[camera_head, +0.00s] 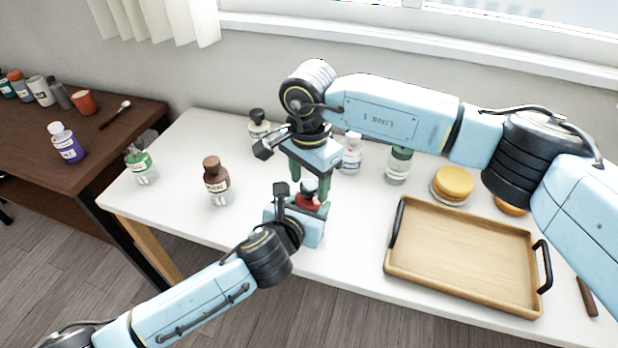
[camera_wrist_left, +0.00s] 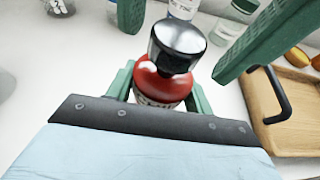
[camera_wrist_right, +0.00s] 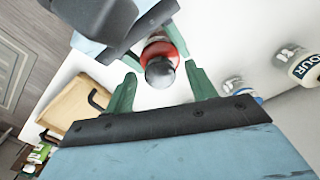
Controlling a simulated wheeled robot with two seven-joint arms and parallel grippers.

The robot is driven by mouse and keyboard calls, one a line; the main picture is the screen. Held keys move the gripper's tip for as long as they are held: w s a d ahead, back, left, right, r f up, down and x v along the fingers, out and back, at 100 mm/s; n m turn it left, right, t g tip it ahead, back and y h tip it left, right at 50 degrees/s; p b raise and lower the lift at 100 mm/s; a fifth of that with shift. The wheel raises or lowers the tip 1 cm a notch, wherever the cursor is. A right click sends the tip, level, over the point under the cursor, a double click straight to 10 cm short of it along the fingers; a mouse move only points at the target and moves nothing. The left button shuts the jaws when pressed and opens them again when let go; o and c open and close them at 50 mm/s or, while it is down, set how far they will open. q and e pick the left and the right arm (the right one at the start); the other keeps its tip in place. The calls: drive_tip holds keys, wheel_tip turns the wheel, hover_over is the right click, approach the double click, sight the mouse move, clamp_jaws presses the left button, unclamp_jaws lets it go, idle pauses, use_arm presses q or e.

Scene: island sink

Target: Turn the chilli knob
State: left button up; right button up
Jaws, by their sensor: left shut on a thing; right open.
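The chilli grinder has a red body (camera_wrist_left: 160,85) and a shiny dark knob (camera_wrist_left: 178,44) on top, and stands upright on the white table. In the head view its red body (camera_head: 308,202) is partly hidden by the grippers. My left gripper (camera_head: 314,206) is shut around the red body from the near side. My right gripper (camera_head: 313,172) comes from above and behind and is open, its green fingers apart over the grinder. In the right wrist view the knob (camera_wrist_right: 160,72) lies between the open fingers and does not look gripped.
A wooden tray (camera_head: 462,213) with black handles is at right. Yellow round items (camera_head: 453,184) are beyond the tray.

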sight(309, 184)
drive_tip(key=c, duration=1)
drive_tip(key=m, duration=0.5)
drive_tip(key=shift+m, duration=0.3)
drive_tip(key=o, duration=1)
drive_tip(key=shift+r, duration=0.1)
wheel_tip(309, 184, up, 12)
